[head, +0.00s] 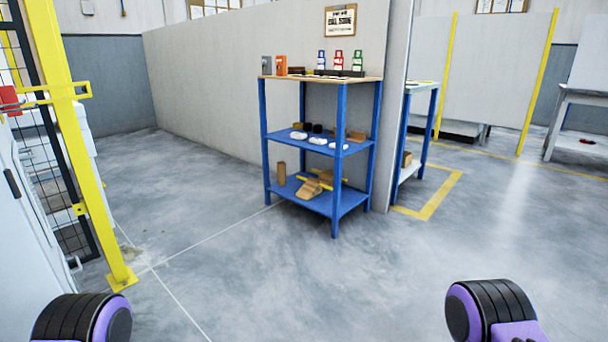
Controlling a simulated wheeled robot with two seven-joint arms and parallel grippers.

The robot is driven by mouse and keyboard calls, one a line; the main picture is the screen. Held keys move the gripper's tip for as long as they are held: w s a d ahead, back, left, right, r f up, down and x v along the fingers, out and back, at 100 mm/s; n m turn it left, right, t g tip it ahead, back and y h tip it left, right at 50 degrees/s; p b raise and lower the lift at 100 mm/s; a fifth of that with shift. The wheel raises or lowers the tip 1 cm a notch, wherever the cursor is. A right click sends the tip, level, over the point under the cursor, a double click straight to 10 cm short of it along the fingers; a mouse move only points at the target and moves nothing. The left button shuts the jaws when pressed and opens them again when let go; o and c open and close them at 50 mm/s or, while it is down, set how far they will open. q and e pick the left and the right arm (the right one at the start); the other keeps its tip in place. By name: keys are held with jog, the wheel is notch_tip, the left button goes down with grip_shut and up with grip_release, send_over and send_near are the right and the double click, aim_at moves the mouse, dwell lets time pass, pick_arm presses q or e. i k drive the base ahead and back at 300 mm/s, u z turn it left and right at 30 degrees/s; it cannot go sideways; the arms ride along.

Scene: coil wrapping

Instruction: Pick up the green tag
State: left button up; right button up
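The green tag (357,62) stands upright at the right end of a row of three tags on the top board of a blue shelf unit (340,165). It is small, with a white patch on its face. A red tag (338,62) stands to its left, and a blue tag (321,60) left of that. The tags stand at a low dark holder (345,73); how they sit in it is too small to tell. Purple and black parts of my two arms show at the bottom corners. Neither gripper is in view, and the shelf stands well ahead of me.
Grey and orange items (281,65) stand left on the top board. White and black items fill the middle shelf; brown pieces lie below. A yellow post (75,150) and fence stand left. A partition wall (200,85) runs behind the shelf. The floor (270,270) ahead is clear.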

aim_at(357, 63)
jog(key=z, duration=0.2)
jog(key=i, duration=1.25)
jog(key=z, duration=0.25)
